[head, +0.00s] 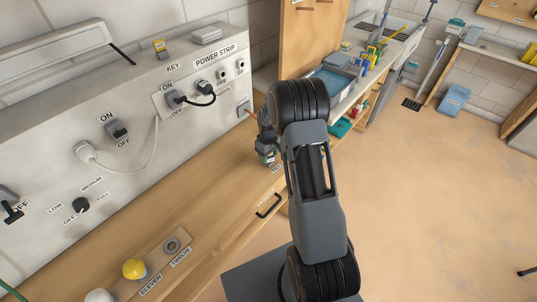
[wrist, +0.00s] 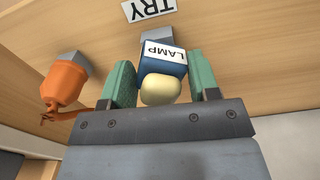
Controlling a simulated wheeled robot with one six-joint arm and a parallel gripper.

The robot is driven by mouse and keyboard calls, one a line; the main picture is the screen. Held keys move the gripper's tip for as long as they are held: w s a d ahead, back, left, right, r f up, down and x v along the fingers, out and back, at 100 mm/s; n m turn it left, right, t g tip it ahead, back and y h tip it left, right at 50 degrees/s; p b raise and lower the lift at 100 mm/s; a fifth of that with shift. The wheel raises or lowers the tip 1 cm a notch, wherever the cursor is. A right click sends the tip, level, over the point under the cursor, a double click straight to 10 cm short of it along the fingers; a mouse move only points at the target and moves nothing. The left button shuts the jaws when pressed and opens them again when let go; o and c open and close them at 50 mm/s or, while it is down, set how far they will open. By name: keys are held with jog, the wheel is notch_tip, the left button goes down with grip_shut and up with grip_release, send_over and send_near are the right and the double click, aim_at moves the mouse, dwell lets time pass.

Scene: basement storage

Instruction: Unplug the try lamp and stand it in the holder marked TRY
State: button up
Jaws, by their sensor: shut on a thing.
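My gripper (wrist: 160,85) is shut on the try lamp (wrist: 172,58), a blue block with a white LAMP label and a cream bulb end. Its green fingers press the lamp from both sides. A grey block (wrist: 155,36), possibly the holder, shows just beyond the lamp, beside the TRY label (wrist: 148,8) on the wooden surface. I cannot tell whether the lamp sits in it or is above it. In the head view my gripper (head: 266,146) is at the bench by the wall, partly hidden by my arm. The power strip (head: 205,75) is on the wall panel.
An orange object (wrist: 63,85) on a grey mount is close left of my gripper in the wrist view. Black plugs with a cable (head: 203,88), a white plug (head: 86,152) and switches are on the panel. A yellow knob (head: 134,268) is on the near bench. Bench between is clear.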

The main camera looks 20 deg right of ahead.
jog(key=shift+f, duration=0.4)
jog(key=o, duration=1.2)
jog(key=shift+c, duration=0.2)
jog(key=shift+r, duration=0.1)
notch_tip(320, 180, up, 14)
jog(key=b, duration=0.1)
jog(key=shift+s, duration=0.1)
